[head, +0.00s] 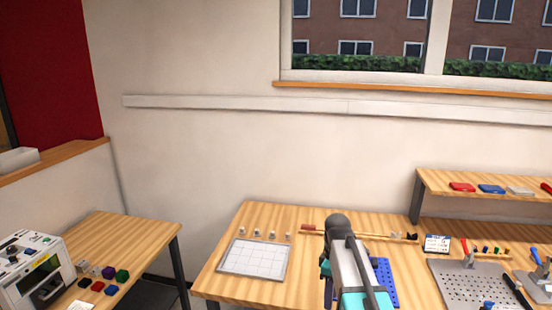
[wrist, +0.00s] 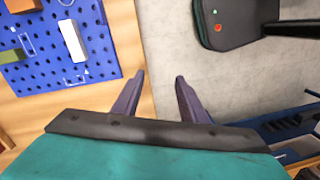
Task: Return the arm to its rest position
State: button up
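My arm (head: 345,265) rises at the bottom middle of the head view, in front of the wooden table (head: 215,278). My gripper's fingertips do not show clearly in the head view. In the wrist view my gripper (wrist: 160,80) has its two dark fingers apart with nothing between them. It is over the edge of the table, with the grey floor (wrist: 175,35) below to the right.
A blue pegboard (wrist: 100,45) with several small blocks lies on the table, left of the fingers. A white gridded tray (head: 254,257) is left of my arm. A perforated grey plate (head: 470,288) is to the right. A white machine (head: 32,268) stands on the left table.

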jog(key=s+f+m+b, duration=0.1)
jog(key=s+f, duration=0.1)
jog(key=f, duration=0.3)
jog(key=s+f+m+g, duration=0.1)
jog(key=s+f, duration=0.1)
jog(key=f, duration=0.3)
jog(key=s+f+m+b, duration=0.1)
jog(key=s+f, duration=0.2)
jog(key=f, duration=0.3)
jog(key=s+f+m+g+b, duration=0.3)
jog(key=s+f+m, duration=0.6)
jog(key=s+f, duration=2.1)
jog(key=shift+s+a+f+g+b, duration=0.2)
jog(key=shift+s+f+g+b, duration=0.15)
jog(key=shift+b, duration=0.9)
